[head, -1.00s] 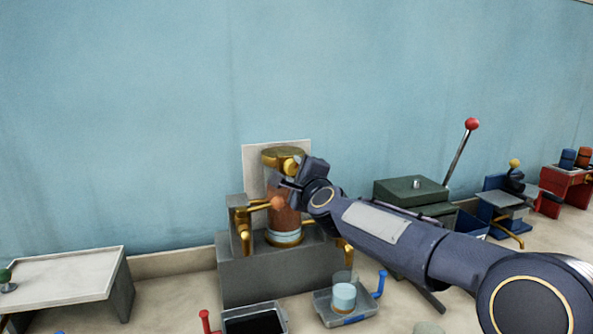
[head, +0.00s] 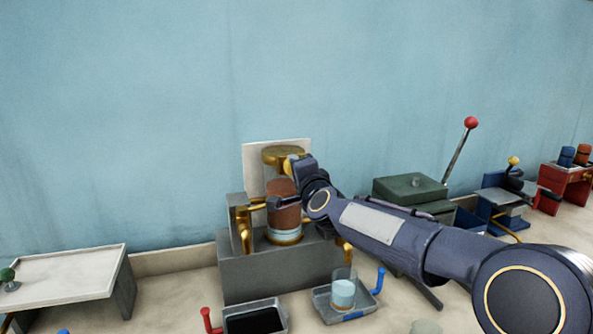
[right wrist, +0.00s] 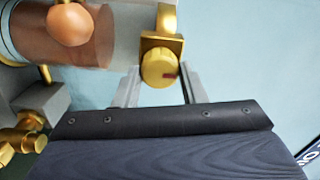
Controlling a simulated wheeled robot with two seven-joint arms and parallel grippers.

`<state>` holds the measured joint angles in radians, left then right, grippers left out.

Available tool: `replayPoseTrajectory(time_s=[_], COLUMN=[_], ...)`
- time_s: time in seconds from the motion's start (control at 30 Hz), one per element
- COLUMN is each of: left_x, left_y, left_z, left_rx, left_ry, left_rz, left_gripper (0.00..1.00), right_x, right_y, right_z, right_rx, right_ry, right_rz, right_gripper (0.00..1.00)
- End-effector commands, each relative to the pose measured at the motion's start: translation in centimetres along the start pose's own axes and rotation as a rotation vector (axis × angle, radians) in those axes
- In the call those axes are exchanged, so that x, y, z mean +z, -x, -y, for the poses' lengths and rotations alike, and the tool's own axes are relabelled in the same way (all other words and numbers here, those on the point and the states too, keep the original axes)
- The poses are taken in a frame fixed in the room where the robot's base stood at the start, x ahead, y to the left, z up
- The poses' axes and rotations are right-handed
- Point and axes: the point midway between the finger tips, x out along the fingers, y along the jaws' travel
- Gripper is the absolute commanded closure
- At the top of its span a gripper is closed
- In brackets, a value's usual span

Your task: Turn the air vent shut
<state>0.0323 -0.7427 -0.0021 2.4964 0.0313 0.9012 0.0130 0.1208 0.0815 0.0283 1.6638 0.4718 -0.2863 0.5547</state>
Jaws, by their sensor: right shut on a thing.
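The air vent is a yellow-gold knob (right wrist: 158,67) with a dark red mark on its right side. It sits on a brass fitting at the top of a glass vessel, and its yellow edge shows in the head view (head: 289,164). My right gripper (right wrist: 160,84) has a finger on each side of the knob and is shut on it. The vessel (head: 284,218) holds brown liquid above a pale layer, under a brass cap (head: 283,154). My left gripper is not in view.
Brass taps (head: 246,232) flank the vessel on a grey stand (head: 262,278). A glass beaker (head: 343,293) stands on a tray in front. A green box (head: 410,188) is to the right.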

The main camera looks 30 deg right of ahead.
Motion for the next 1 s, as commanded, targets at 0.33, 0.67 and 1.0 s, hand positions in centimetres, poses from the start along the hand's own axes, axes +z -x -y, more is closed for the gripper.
replayPoseTrajectory(time_s=[0.33, 0.67, 1.0], left_x=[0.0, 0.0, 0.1], left_y=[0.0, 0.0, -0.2], left_z=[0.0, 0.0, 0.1], left_rx=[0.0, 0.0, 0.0], left_ry=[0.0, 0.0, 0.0], left_rz=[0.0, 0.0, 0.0], left_gripper=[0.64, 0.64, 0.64], right_x=[0.1, 0.0, 0.0], right_y=[0.0, 0.0, 1.9], right_z=[-0.2, -0.1, 0.0], right_rx=[0.003, 0.002, -0.001], right_ry=[0.008, 0.006, 0.003], right_rz=[0.003, 0.001, 0.001], right_gripper=[0.85, 0.41, 0.41])
